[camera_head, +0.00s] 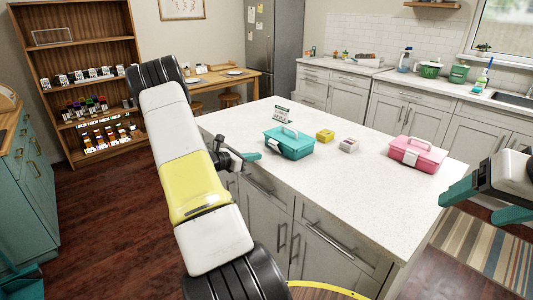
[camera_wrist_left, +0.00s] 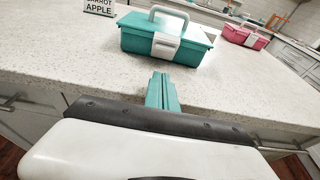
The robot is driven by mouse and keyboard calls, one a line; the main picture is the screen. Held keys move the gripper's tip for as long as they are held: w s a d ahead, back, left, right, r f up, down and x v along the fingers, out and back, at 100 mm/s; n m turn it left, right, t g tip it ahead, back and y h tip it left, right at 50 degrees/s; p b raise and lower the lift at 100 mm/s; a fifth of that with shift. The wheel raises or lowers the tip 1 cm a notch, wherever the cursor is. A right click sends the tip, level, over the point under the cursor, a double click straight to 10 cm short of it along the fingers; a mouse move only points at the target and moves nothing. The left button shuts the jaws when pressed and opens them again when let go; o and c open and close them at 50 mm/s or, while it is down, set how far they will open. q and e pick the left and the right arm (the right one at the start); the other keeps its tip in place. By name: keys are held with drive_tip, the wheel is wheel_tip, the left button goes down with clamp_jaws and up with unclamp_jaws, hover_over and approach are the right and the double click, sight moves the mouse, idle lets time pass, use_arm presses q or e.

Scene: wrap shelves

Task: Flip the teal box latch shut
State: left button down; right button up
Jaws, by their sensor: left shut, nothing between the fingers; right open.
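The teal box (camera_head: 287,146) stands on the white counter with its lid down and a pale handle on top. It also shows in the left wrist view (camera_wrist_left: 138,41). Its white latch (camera_wrist_left: 166,45) is on the front face; I cannot tell whether it lies flush. My left gripper (camera_head: 250,156) is shut and empty, just left of the box in the head view. In the left wrist view its teal fingers (camera_wrist_left: 162,91) point at the box front, below the latch and apart from it. My right gripper (camera_head: 486,205) is open and empty at the right, beyond the counter edge.
A pink box (camera_head: 417,155) stands further right on the counter (camera_head: 350,195). A yellow item (camera_head: 325,135) and a small pale box (camera_head: 348,145) lie between the boxes. A small sign (camera_wrist_left: 98,7) stands behind left of the teal box. The front counter area is clear.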

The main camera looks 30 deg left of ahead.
sight(273, 141)
use_arm(q)
drive_tip(key=shift+w+d+r, duration=0.25)
drive_tip(key=shift+w+d, duration=0.1)
drive_tip(key=shift+w, duration=0.4)
drive_tip(key=shift+w+d+r, duration=0.3)
drive_tip(key=shift+w, duration=0.45)
drive_tip(key=shift+w+d+r, duration=0.25)
drive_tip(key=shift+w+d, duration=0.1)
drive_tip(key=shift+w, duration=0.4)
drive_tip(key=shift+r, duration=0.1)
drive_tip(key=shift+w+r+g, duration=0.1)
drive_tip(key=shift+r+g, duration=0.05)
drive_tip(key=shift+g, duration=0.25)
drive_tip(key=shift+w+d+r+g+y, duration=0.2)
drive_tip(key=shift+r+g+y, duration=0.2)
drive_tip(key=shift+g, duration=0.2)
drive_tip(key=shift+w+r, duration=0.15)
drive_tip(key=shift+w+d+r, duration=0.25)
drive_tip(key=shift+w+r, duration=0.35)
drive_tip(key=shift+r, duration=0.1)
drive_tip(key=shift+r, duration=0.7)
